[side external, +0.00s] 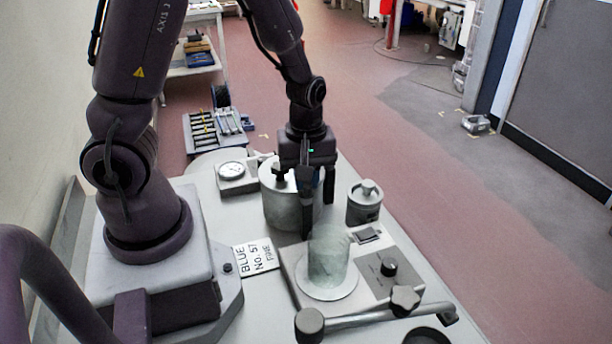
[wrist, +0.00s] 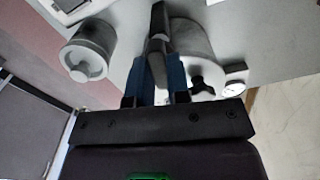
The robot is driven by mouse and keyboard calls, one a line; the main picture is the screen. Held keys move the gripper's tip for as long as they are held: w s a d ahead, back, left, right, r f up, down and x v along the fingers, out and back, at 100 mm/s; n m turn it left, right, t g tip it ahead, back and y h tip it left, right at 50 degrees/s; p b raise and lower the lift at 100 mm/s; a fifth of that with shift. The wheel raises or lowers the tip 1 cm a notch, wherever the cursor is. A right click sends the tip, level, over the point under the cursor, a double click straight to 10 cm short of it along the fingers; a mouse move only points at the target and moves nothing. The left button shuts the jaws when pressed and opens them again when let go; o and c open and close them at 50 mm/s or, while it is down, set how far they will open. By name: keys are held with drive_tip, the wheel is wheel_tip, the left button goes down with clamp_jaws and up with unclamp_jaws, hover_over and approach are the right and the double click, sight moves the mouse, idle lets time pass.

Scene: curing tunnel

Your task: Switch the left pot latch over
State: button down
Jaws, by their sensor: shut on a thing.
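The pot (side external: 280,207) is a grey metal cylinder with a black knob (side external: 280,173) on its lid, standing mid-bench in the side view. In the wrist view the pot (wrist: 194,38) is right of the fingers, with its black knob (wrist: 203,86). My gripper (side external: 316,200) points down at the pot's right side. In the wrist view my gripper (wrist: 158,70) has its blue-sided fingers closed about a narrow grey bar (wrist: 159,20), which looks like the latch. The fingers hide much of it, and I cannot tell which way it is thrown.
A smaller lidded canister (side external: 364,204) stands close right of my gripper. A glass beaker (side external: 328,256) sits on a round plate in front, beside a control panel with a black knob (side external: 389,267). A dial gauge (side external: 232,170) and a label card (side external: 257,257) lie left.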

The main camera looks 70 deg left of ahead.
drive_tip(key=shift+n, duration=1.2)
drive_tip(key=c, duration=1.1)
unclamp_jaws()
drive_tip(key=shift+r, duration=0.15)
wheel_tip(320, 180, up, 13)
drive_tip(key=shift+f, duration=0.1)
